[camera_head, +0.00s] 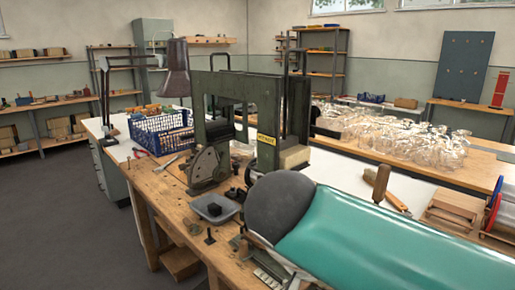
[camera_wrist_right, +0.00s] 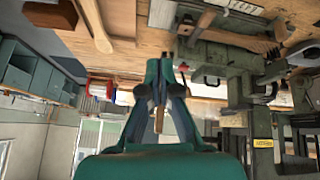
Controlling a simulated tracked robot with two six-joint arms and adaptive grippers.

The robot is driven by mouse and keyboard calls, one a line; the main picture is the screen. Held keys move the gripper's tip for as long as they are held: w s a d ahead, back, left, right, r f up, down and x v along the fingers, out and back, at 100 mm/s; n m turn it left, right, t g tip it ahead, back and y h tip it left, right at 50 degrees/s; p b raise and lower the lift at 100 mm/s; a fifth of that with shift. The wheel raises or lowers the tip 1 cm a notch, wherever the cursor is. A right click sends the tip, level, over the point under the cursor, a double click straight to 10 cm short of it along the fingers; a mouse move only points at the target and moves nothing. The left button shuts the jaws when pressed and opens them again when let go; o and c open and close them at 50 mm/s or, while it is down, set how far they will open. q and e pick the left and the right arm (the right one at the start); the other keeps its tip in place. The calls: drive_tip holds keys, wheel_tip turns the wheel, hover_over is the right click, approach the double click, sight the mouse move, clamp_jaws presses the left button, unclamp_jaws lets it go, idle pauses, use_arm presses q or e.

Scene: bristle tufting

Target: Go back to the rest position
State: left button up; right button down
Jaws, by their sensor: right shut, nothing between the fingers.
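My right gripper (camera_wrist_right: 166,66) shows in the right wrist view, pointing away from the camera. Its teal fingers meet at the tips and hold nothing. That view looks upside down, with bench wood and dark machine parts around the fingers. In the head view, a large teal link of my arm with a dark round joint fills the lower right and hides part of the bench. The right gripper's fingers do not show there. My left gripper is in neither view.
The dark green tufting machine (camera_head: 262,118) stands on the wooden workbench (camera_head: 160,193) near the arm. A blue crate (camera_head: 161,137), a lamp (camera_head: 175,72) and a grey tray (camera_head: 214,209) are beside it. Clear glass-like items (camera_head: 410,137) crowd the back bench. The floor at left is free.

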drive_tip(key=a+f+n+g+y+p, duration=0.2)
drive_tip(key=f+n, duration=0.1)
drive_tip(key=f, duration=0.9)
drive_tip(key=a+f+n+g+y+p, duration=0.1)
drive_tip(key=f+n+g+y+p, duration=0.15)
drive_tip(key=f, duration=1.05)
drive_tip(key=s+d+f+y+p, duration=0.2)
drive_tip(key=s+f, duration=0.4)
drive_tip(key=f, duration=0.2)
drive_tip(key=s+d+f+m+y+p, duration=0.1)
drive_tip(key=s+d+f+y+p, duration=0.1)
drive_tip(key=s+f, duration=0.4)
wheel_tip(320, 180, down, 2)
drive_tip(key=shift+s+d+p, duration=0.4)
drive_tip(key=shift+p, duration=0.1)
drive_tip(key=shift+t, duration=0.25)
